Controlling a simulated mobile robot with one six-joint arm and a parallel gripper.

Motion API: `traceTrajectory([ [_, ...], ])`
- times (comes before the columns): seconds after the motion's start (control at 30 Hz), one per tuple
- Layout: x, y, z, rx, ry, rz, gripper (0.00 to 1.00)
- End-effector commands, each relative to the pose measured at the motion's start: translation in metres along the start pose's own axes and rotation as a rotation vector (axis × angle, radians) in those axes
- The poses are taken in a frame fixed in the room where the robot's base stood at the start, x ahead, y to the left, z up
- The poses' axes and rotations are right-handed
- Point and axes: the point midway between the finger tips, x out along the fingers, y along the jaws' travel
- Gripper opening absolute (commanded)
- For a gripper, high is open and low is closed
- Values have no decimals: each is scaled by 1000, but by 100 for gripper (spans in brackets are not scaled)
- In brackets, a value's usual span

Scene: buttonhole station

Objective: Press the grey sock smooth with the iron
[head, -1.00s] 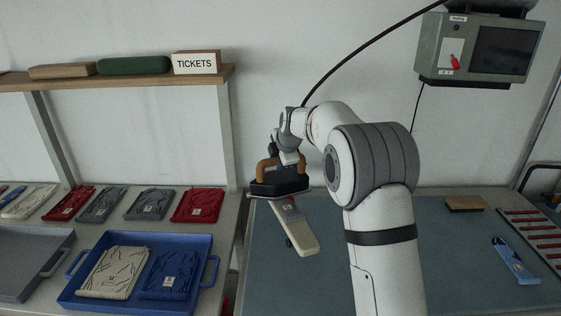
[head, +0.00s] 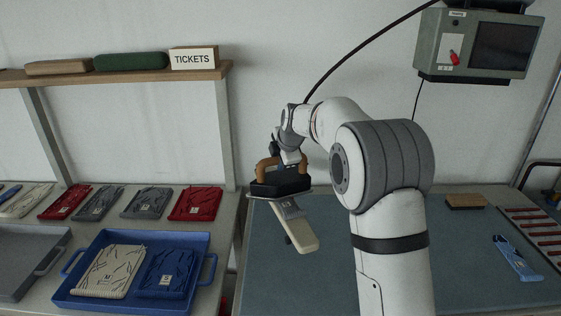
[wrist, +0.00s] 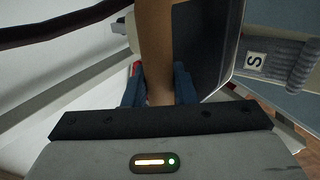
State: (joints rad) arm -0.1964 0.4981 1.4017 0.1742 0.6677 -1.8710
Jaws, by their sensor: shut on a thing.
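The iron (head: 281,184) has a dark body, a pale soleplate edge and an orange-brown handle. My gripper (head: 287,157) is shut on that handle; in the wrist view the handle (wrist: 154,45) runs between the blue fingers of my gripper (wrist: 158,88). The grey sock (head: 290,208) lies on a cream board (head: 299,240) that slants towards the front. The iron hides the board's far end and part of the sock. The sock's ribbed part and a white "S" label show beside the iron in the wrist view (wrist: 282,62). I cannot tell whether iron and sock touch.
A blue tray (head: 207,262) with a cream and a blue folded knit stands at left. More folded knits line the rear. A blue-green mat (head: 455,250) holds a brush (head: 466,201) and a blue striped item (head: 511,258) at right. A cable (head: 350,60) rises from the iron.

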Motion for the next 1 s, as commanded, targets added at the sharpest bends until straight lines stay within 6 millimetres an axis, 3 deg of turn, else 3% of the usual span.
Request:
traceTrajectory([
  [1.0, -14, -16, 0, 0, -1, 3, 0],
])
